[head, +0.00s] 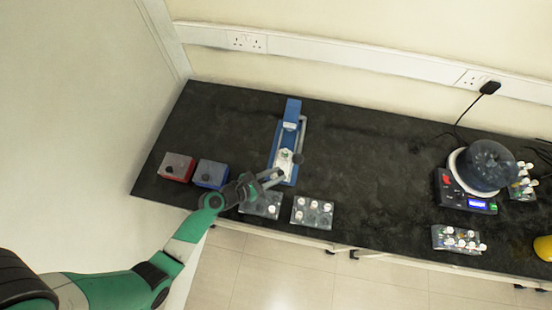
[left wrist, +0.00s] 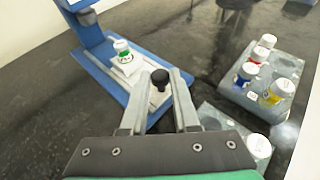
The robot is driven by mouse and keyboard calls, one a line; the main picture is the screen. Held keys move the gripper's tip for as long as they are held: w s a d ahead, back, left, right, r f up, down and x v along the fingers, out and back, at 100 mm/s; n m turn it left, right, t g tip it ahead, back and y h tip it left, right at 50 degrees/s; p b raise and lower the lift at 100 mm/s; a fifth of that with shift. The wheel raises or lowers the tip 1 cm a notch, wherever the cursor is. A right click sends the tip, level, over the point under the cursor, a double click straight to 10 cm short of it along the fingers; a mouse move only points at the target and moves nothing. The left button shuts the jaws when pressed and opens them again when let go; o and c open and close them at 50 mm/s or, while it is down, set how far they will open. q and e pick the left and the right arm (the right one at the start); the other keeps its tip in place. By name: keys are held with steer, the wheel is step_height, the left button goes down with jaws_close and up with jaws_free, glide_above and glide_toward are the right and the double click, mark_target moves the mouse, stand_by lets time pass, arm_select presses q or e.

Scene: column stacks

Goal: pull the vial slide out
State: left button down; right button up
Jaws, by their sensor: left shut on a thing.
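The blue station (head: 291,112) stands on the dark bench; its upright back part and base also show in the left wrist view (left wrist: 85,33). A pale slide plate (left wrist: 127,66) lies on its base, with a white vial with a green mark (left wrist: 122,50) upright on it. The vial also shows in the head view (head: 284,153). A black knob (left wrist: 160,79) stands at the slide's near side. My left gripper (left wrist: 158,86) is shut on the knob, one finger on each side. The slide's joint with the knob is partly hidden by the fingers. My right gripper is not in view.
Two vial racks (head: 312,213) (head: 260,205) lie near the front edge, close to my left gripper. Red (head: 176,166) and blue (head: 211,174) boxes stand left. A device with a round dark bowl (head: 487,165) and more vials are far right. The bench middle is clear.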

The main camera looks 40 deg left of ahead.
arm_select(q)
steer(key=c, duration=0.7)
jaws_free()
steer(key=shift+s+d, duration=0.1)
steer(key=shift+s, duration=0.05)
steer(key=shift+o, duration=0.2)
steer(key=shift+s+r, duration=0.15)
steer(key=shift+s, duration=0.15)
steer(key=p+v, duration=0.2)
steer(key=v, duration=0.9)
steer(key=shift+p, duration=0.4)
